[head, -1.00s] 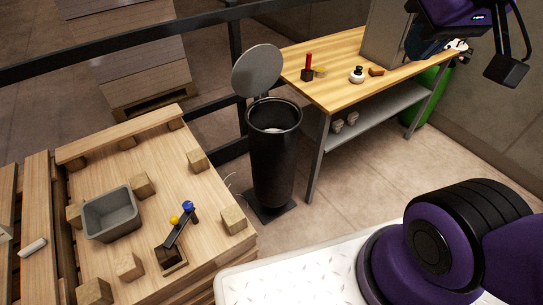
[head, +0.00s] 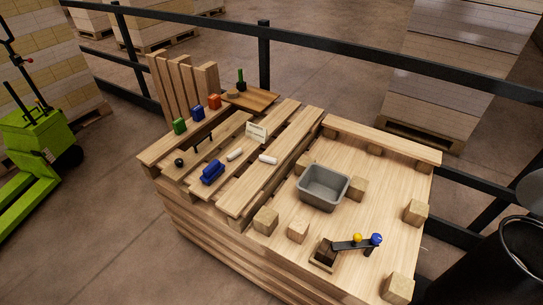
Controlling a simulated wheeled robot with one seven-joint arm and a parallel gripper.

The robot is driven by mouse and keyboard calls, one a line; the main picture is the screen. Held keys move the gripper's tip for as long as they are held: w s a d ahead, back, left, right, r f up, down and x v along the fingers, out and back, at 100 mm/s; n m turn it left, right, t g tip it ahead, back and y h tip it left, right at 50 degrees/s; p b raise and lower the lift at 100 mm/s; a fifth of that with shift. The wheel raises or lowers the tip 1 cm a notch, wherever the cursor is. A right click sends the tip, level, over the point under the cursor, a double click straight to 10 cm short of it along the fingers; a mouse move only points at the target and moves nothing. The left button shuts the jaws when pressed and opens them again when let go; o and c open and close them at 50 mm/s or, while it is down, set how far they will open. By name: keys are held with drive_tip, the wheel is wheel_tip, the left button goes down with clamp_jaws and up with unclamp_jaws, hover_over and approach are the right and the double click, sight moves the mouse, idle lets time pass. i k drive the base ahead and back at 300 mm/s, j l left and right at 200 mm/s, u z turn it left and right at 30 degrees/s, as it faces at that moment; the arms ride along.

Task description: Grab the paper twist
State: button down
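Two small white pieces lie on the pallet slats in the head view, one on the left (head: 235,154) and one on the right (head: 268,159). Both look like short rolls or twists; at this size I cannot tell which is the paper twist. A small white card (head: 256,132) with marks stands just behind them. My gripper is not in view, so its state and its distance from the white pieces are not shown.
A blue object (head: 212,172) lies left of the white pieces. A grey bin (head: 324,187), wooden blocks and a black lever (head: 350,245) are on the right. Black rails (head: 330,60) run behind.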

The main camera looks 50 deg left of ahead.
sight(238, 152)
drive_tip(key=u, duration=2.05)
drive_tip(key=i+j, duration=0.3)
drive_tip(key=i+j+z, duration=0.1)
drive_tip(key=i+j, duration=0.2)
drive_tip(key=j, duration=0.15)
drive_tip(key=i+j+z, duration=0.1)
drive_tip(key=i+j, duration=0.4)
drive_tip(key=j, duration=0.3)
drive_tip(key=i+j+z, duration=0.1)
drive_tip(key=i+j, duration=0.45)
drive_tip(key=j, duration=0.25)
drive_tip(key=i+j+z, duration=0.1)
drive_tip(key=i+j, duration=0.15)
drive_tip(key=j, duration=0.2)
